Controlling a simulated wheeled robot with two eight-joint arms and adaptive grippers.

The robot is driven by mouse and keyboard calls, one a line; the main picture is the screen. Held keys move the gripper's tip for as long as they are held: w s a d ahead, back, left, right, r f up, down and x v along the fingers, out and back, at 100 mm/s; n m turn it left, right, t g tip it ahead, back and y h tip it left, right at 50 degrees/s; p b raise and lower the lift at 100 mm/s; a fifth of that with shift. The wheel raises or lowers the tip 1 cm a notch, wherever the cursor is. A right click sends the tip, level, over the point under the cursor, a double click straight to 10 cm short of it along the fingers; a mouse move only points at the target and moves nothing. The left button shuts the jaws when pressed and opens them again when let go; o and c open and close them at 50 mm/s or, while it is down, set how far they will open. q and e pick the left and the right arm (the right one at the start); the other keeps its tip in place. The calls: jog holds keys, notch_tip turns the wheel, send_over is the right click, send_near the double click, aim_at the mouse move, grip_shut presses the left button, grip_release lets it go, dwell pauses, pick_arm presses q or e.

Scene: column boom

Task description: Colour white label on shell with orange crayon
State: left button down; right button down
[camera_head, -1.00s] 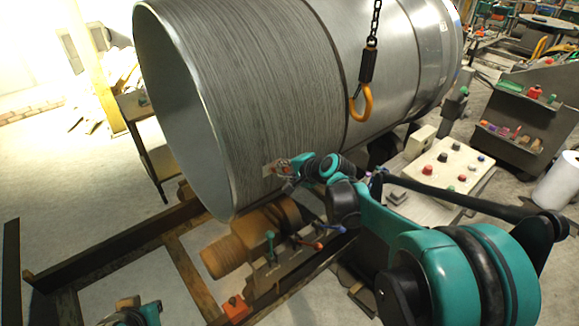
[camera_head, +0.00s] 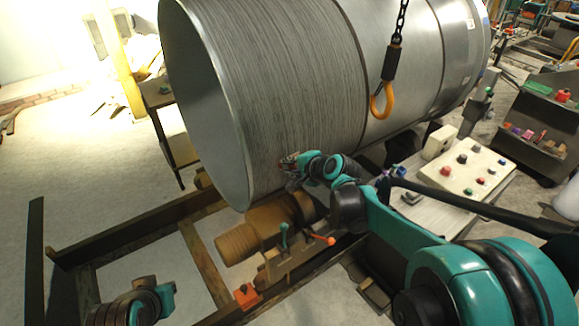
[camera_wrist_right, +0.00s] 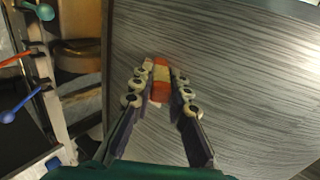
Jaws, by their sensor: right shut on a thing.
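The shell (camera_head: 285,75) is a large grey ribbed cylinder lying on its side. My right gripper (camera_head: 293,170) is at its lower flank, close to the surface. In the right wrist view my right gripper (camera_wrist_right: 160,84) is shut on a small orange crayon (camera_wrist_right: 159,93), held between the fingertips. A pale patch with orange on it, the label (camera_wrist_right: 160,66), shows just beyond the crayon on the shell. The fingers hide part of the label, and I cannot tell exactly where crayon and label meet.
An orange hook (camera_head: 382,100) hangs on a chain in front of the shell. A dark metal frame (camera_head: 130,228) and a brown roller (camera_head: 250,238) lie below it. A button panel (camera_head: 463,168) stands to the right. Floor at the left is open.

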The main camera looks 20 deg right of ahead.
jog(key=shift+w+d, duration=1.4)
jog(key=shift+d, duration=2.55)
jog(key=shift+s+a, duration=0.5)
jog(key=shift+a, duration=0.85)
jog(key=shift+s+a, duration=0.45)
jog(key=shift+a, duration=0.95)
jog(key=shift+s+a, duration=0.5)
jog(key=shift+a, duration=0.85)
jog(key=s+d+p, duration=0.1)
jog(key=s+d, duration=0.1)
jog(key=s, duration=0.3)
jog(key=shift+s, duration=0.4)
jog(key=shift+f, duration=0.1)
jog(key=s, duration=0.1)
jog(key=s+d, duration=0.1)
jog(key=shift+s+p, duration=0.4)
